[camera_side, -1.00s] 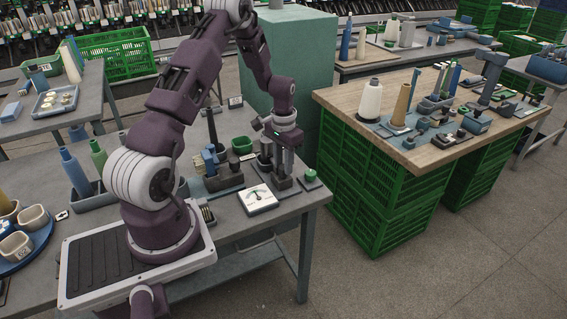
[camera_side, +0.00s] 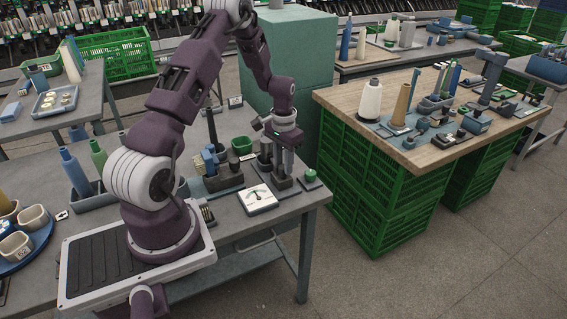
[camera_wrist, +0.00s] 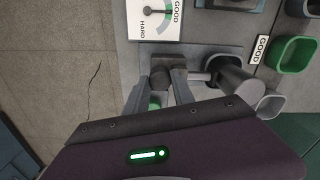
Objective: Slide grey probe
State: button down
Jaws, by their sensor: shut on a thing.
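My gripper (camera_side: 284,172) points down at the front right part of the near table. Its fingers also show in the wrist view (camera_wrist: 160,92), closed around the dark grey probe (camera_wrist: 162,74), which stands at a dark block. The fingers and the gripper body hide much of the probe. A white dial gauge (camera_side: 258,199) lies in front and to the left of the gripper. In the wrist view the gauge (camera_wrist: 154,18) reads HARD and GOOD, with its needle over the dial.
A dark grey cylinder (camera_wrist: 234,76) stands close beside the fingers. A green bowl (camera_side: 242,146) is behind, and a green-topped knob (camera_side: 310,176) sits near the table's right edge. Left of the gripper is a dark holder (camera_side: 222,180) with upright pieces. A gap separates this table from the wooden one (camera_side: 330,97).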

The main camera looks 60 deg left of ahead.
jog(key=shift+d, duration=1.65)
jog(key=c, duration=1.1)
grip_release()
jog(key=shift+d, duration=0.1)
jog(key=shift+o, duration=0.2)
jog(key=shift+r, duration=0.2)
notch_tip(320, 180, up, 7)
jog(key=shift+f, duration=0.1)
